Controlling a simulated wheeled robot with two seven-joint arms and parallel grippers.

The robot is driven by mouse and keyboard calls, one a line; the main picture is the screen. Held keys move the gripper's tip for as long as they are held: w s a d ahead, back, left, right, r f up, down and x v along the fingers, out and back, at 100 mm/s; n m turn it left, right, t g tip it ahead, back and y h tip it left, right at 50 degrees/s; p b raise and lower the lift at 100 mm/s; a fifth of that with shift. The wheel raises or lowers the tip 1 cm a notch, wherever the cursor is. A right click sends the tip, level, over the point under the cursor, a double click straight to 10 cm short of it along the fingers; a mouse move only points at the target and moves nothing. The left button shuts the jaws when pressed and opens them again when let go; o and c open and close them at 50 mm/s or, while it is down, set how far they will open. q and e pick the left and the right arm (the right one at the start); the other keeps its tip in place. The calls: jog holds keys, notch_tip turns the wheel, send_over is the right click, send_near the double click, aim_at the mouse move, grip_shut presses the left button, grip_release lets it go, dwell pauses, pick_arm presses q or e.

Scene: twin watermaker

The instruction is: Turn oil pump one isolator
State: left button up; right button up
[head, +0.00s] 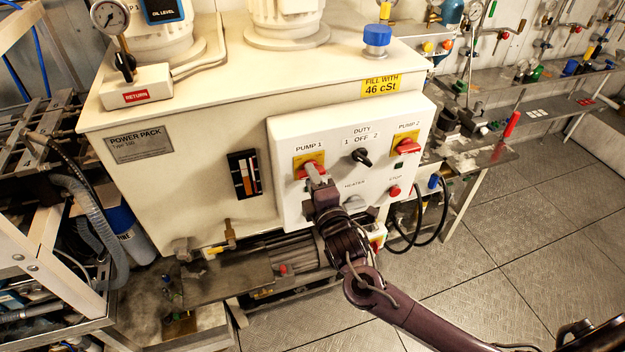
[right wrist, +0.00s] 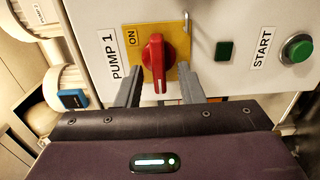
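The pump 1 isolator is a red rotary handle (head: 302,171) on a yellow plate (head: 319,158), on the left of the white control panel. In the right wrist view the red handle (right wrist: 154,62) lies along the picture's vertical, with the word ON on the yellow plate (right wrist: 178,42) beside it. My right gripper (head: 315,170) is at the isolator and hides part of it in the head view. In the right wrist view its fingers (right wrist: 160,86) are apart, one on each side of the handle's lower end, with gaps visible. My left gripper is not in view.
The panel also carries a black duty switch (head: 362,157), a red pump 2 isolator (head: 407,146) and a red stop button (head: 394,191). A green start button (right wrist: 297,49) is right of the isolator in the wrist view. Black cables (head: 409,232) loop below the panel.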

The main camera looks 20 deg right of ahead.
jog(key=s+b, duration=0.2)
jog(key=s, duration=0.5)
jog(key=shift+s+b, duration=0.4)
jog(key=shift+d+f, duration=0.1)
jog(key=shift+d, duration=0.05)
